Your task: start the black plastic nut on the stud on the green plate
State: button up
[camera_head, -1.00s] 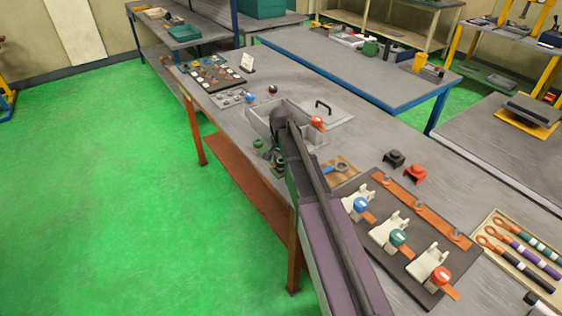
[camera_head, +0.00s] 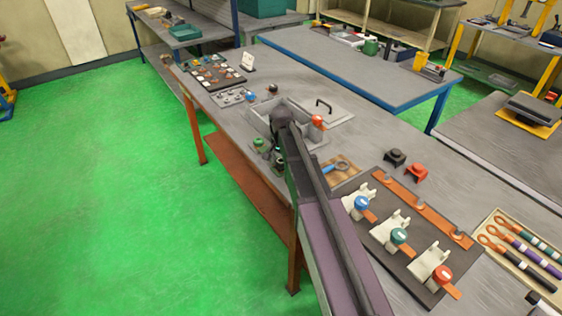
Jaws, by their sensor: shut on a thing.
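My gripper (camera_head: 276,156) points down over the left edge area of the long grey workbench, partly hidden behind my own arm. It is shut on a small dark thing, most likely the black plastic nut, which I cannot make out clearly. Small green parts (camera_head: 259,143) show just left of the gripper, near the bench edge. I cannot tell which of them is the green plate. The stud is too small or hidden by my gripper and arm, so I cannot tell whether the nut touches it.
A grey open bin (camera_head: 258,119) stands just behind the gripper, with an orange-red knob (camera_head: 317,122) to its right. A brown board with a blue-handled ring (camera_head: 343,165) lies to the right. A dark panel with blue, green and red capped clamps (camera_head: 398,236) lies nearer.

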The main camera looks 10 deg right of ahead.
jog(key=shift+s+d+f+b, duration=0.1)
jog(key=shift+d+f+b, duration=0.05)
jog(key=shift+f+b, duration=0.2)
dwell(1.2)
jog(key=shift+m, duration=3.2)
jog(key=o, duration=1.1)
jog(key=shift+r+p, duration=3.5)
jog(key=shift+p, duration=0.05)
